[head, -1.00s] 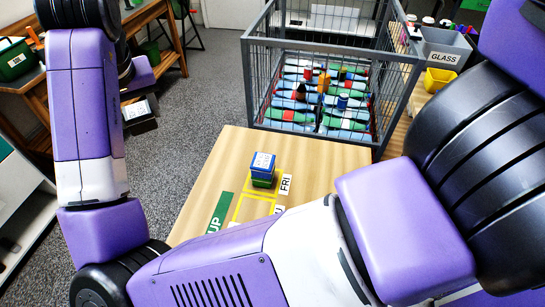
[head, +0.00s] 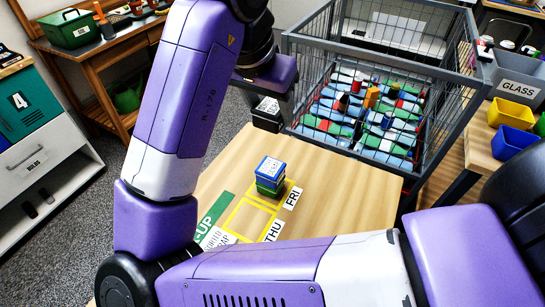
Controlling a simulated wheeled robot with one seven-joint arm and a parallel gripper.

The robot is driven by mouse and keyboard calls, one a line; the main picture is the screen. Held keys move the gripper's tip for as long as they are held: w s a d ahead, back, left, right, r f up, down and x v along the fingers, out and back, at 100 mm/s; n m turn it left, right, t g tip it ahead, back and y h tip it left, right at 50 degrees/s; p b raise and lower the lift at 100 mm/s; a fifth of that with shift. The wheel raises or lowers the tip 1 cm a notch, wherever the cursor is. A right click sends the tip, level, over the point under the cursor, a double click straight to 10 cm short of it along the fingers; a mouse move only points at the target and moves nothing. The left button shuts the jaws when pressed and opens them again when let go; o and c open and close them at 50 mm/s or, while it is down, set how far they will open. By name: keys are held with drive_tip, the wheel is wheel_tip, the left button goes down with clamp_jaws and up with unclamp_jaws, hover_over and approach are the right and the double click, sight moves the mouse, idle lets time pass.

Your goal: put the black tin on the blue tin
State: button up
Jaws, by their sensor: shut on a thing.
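The black tin (head: 267,121), with a white label on top, hangs in my gripper (head: 268,96) above the far left edge of the wooden table. The gripper is shut on it; the fingertips are small and partly hidden by the wrist. The blue tin (head: 270,167), with a white label on top, sits on a green tin (head: 267,188) on the table. The black tin shows above the blue tin in the picture, apart from it.
The tins stand at the FRI end of a yellow-marked grid (head: 245,215) on the wooden table (head: 340,190). A wire cage (head: 440,140) with bottles stands behind. A grey GLASS bin (head: 517,80) and a yellow bin (head: 512,113) are at right. The table right of the tins is clear.

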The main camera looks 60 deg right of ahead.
sight(274, 162)
wheel_tip(274, 162, down, 13)
drive_tip(key=shift+r+b, duration=0.15)
drive_tip(key=shift+b, duration=1.1)
drive_tip(key=shift+f, duration=0.2)
drive_tip(key=o, duration=1.6)
drive_tip(key=p+v, duration=0.2)
drive_tip(key=v, duration=1)
drive_tip(key=shift+r, duration=0.25)
